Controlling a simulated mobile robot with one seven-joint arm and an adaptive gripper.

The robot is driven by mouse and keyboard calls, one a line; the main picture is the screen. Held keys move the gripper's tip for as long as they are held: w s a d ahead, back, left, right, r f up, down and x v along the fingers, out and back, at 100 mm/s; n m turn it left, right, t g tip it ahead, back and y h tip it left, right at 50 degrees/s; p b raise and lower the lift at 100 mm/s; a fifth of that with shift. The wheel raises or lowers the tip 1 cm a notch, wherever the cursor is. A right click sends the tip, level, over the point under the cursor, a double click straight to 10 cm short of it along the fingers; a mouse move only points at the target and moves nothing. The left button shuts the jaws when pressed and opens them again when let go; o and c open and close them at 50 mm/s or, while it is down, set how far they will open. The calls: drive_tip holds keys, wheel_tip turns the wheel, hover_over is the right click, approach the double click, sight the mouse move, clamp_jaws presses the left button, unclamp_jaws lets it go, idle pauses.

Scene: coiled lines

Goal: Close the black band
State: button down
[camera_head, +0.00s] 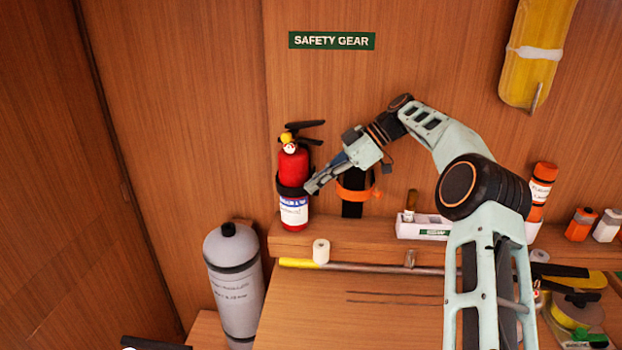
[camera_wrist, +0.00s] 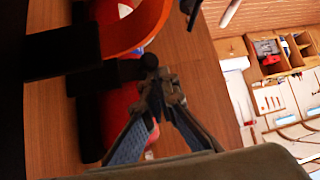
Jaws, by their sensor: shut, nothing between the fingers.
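In the wrist view the band (camera_wrist: 90,112) runs across the red body (camera_wrist: 119,103), with a black knob-like end (camera_wrist: 131,70) beside my fingertips. I cannot tell whether the band's ends meet. My gripper (camera_head: 311,187) is at the right side of the extinguisher, level with the band. In the wrist view my gripper (camera_wrist: 158,80) has its fingertips together, empty, touching or very near the black end.
An orange band (camera_head: 356,192) on a black wall bracket (camera_head: 352,205) is just right of my gripper. A grey cylinder (camera_head: 234,280) stands lower left. A white roll (camera_head: 321,251), a white box (camera_head: 424,227) and an orange canister (camera_head: 541,190) are nearby.

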drive_tip(key=shift+w+d, duration=0.15)
drive_tip(key=shift+w, duration=0.15)
idle(0.5)
